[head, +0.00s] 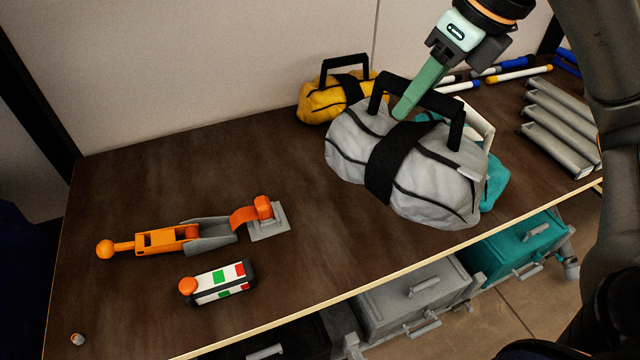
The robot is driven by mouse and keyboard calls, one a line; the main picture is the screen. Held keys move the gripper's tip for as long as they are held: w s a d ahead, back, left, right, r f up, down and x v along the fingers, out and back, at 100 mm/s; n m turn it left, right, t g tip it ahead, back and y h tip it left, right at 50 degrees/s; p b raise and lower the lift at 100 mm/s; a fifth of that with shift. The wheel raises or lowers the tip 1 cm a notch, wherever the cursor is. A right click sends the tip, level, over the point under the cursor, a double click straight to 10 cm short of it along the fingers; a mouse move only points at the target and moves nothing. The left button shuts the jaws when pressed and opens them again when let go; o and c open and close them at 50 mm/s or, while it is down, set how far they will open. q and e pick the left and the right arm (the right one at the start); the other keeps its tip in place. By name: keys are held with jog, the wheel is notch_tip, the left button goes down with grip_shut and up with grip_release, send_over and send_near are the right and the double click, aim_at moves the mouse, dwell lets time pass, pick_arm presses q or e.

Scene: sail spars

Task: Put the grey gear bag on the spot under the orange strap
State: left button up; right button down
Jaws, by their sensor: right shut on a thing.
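The grey gear bag (440,185), with a black band and black handle, is at the right half of the table, near its front edge. My right gripper (408,108) reaches down from above and is shut on the bag at its handle. I cannot tell whether the bag touches the table. At the left lies an orange and grey strap-like device (165,240) with a round orange knob. Its curved orange strap (245,214) ends over a small grey square plate (268,225). My left gripper is not in view.
A yellow bag (322,104) stands behind, and a teal bag (494,183) is partly hidden by the grey one. Grey tubes (555,130) and coloured rods lie at the right. A striped block (222,283) lies at front left. The table's middle is clear. Boxes (412,300) sit below.

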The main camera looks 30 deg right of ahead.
aim_at(359, 105)
jog(key=shift+w+a+f, duration=0.1)
jog(key=shift+w, duration=0.35)
jog(key=w+a+f, duration=0.1)
jog(key=w, duration=0.1)
jog(key=w+a+f, duration=0.1)
jog(key=w, duration=0.1)
jog(key=w+a+f, duration=0.1)
jog(key=w, duration=0.1)
jog(key=shift+w, duration=0.4)
jog(key=w+x, duration=0.1)
jog(key=x, duration=1)
jog(key=shift+w+a+r, duration=0.25)
jog(key=shift+r, duration=0.1)
jog(key=shift+f, duration=0.15)
jog(key=c, duration=0.7)
grip_release()
jog(key=shift+o, duration=0.2)
